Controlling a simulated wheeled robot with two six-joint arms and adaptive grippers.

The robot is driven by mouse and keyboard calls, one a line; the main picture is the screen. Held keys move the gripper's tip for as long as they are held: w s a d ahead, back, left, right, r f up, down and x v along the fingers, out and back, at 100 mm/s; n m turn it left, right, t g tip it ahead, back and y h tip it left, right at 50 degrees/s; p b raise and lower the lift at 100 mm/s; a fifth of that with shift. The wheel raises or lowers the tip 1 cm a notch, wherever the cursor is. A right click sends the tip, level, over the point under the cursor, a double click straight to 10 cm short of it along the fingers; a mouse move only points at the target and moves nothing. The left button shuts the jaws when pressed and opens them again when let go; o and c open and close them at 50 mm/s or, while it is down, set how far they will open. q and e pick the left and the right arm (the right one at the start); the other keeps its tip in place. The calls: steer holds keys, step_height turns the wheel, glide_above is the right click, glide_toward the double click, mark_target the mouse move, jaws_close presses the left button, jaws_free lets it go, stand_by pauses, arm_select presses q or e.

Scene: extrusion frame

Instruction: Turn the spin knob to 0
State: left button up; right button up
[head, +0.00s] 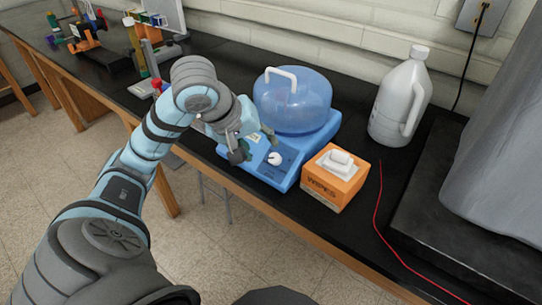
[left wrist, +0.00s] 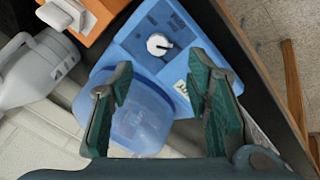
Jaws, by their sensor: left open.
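The spin knob (head: 274,158) is a small white round dial on the front panel of a blue machine (head: 287,172) with a clear blue domed lid (head: 292,103). In the left wrist view the knob (left wrist: 158,44) shows a dark pointer mark toward the picture's right; I cannot read its scale. My left gripper (head: 254,146) is open and empty, above and just left of the knob in the head view. In the left wrist view its fingers (left wrist: 160,68) are spread apart, with the knob beyond their tips, not between them. My right gripper is not in view.
An orange wipes box (head: 334,184) stands close to the machine's right side. A white jug (head: 401,100) stands farther right at the back. A red wire (head: 379,205) lies on the black bench. Coloured parts and bottles (head: 135,45) stand at the back left.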

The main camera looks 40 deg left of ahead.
mark_target(273, 157)
arm_select(q)
steer(key=b+x, duration=0.1)
steer(key=x, duration=0.7)
steer(key=shift+w+d+f, duration=0.1)
steer(key=shift+w+d, duration=0.05)
steer(key=shift+w, duration=0.25)
steer(key=shift+f, duration=0.15)
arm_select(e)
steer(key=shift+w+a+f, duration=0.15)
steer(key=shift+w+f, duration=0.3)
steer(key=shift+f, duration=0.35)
